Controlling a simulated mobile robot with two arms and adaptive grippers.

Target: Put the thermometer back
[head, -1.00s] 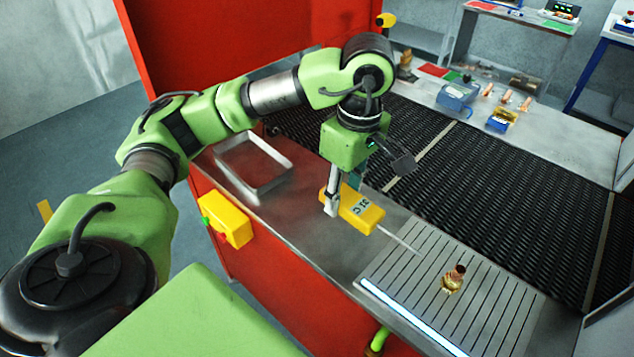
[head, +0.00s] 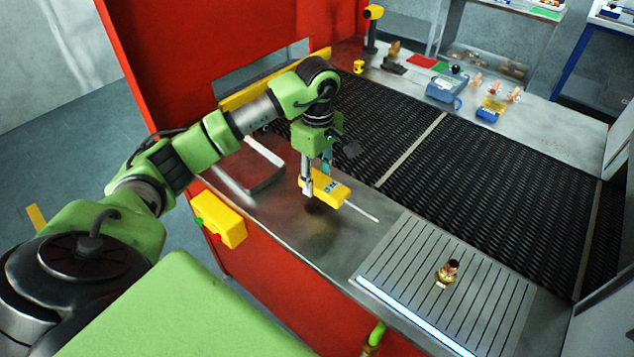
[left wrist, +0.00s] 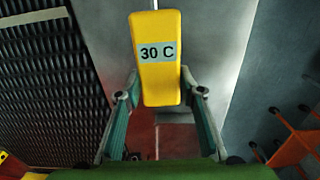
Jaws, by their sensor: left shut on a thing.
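The thermometer (head: 326,187) is a yellow block with a thin metal probe and a small display. In the left wrist view the thermometer (left wrist: 157,80) reads "30 C" and sits between the finger ends. My left gripper (head: 308,188) is shut on its yellow body and holds it above the steel ledge, with a shadow below. The probe points right and down, toward the slotted plate. The left gripper's fingers (left wrist: 158,92) flank the body in the wrist view. My right gripper is not in view.
An open metal tray (head: 262,180) lies on the ledge left of the gripper. A slotted plate (head: 400,265) with a brass fitting (head: 446,272) is at the right. The dark mesh belt (head: 480,170) runs behind. A yellow button box (head: 218,220) is on the red front.

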